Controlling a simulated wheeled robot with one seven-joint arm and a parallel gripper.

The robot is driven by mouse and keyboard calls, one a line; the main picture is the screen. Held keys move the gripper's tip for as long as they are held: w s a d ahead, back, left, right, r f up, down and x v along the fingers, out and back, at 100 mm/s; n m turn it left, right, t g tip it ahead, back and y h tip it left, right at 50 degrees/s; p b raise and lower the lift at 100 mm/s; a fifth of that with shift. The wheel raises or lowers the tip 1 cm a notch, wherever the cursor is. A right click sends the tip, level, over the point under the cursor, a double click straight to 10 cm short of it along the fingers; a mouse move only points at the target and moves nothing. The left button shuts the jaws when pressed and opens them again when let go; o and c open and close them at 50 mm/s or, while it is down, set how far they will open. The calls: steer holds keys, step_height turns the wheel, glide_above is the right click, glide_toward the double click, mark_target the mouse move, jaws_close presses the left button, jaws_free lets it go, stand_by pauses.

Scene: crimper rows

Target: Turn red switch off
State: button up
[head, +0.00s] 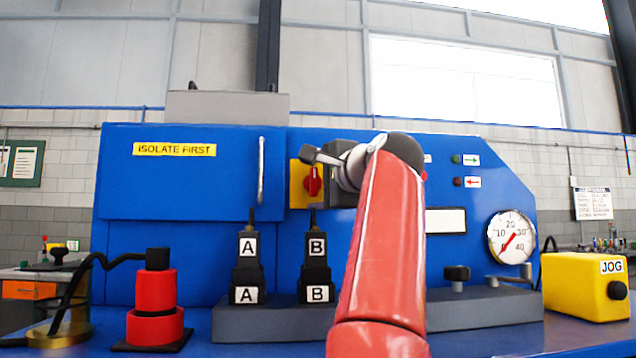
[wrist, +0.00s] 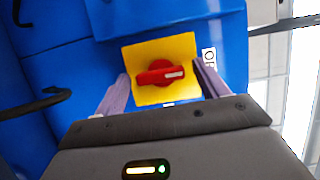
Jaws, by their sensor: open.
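The red switch (wrist: 160,74) is a rotary knob on a yellow plate (wrist: 148,53) fixed to the blue machine. In the wrist view its handle lies nearly level, its white mark toward the right, where a partly hidden white label (wrist: 209,60) begins with "O". My gripper (wrist: 160,84) is open, one finger to each side of the switch, with gaps left and right. I cannot tell how deep the fingertips reach. In the head view the red switch (head: 313,182) shows just left of my gripper (head: 318,160), which hides part of the yellow plate.
Black connectors lettered A (head: 247,268) and B (head: 316,268) stand on a grey rail below. A vertical handle (head: 261,170) is left of the switch. A red cylinder (head: 155,300) stands at left, a yellow JOG box (head: 580,285) at right, a gauge (head: 511,236) on the panel.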

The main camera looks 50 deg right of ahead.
steer(key=v, duration=0.7)
steer(key=shift+s+b, duration=0.3)
steer(key=shift+s, duration=0.05)
steer(key=shift+a, duration=0.1)
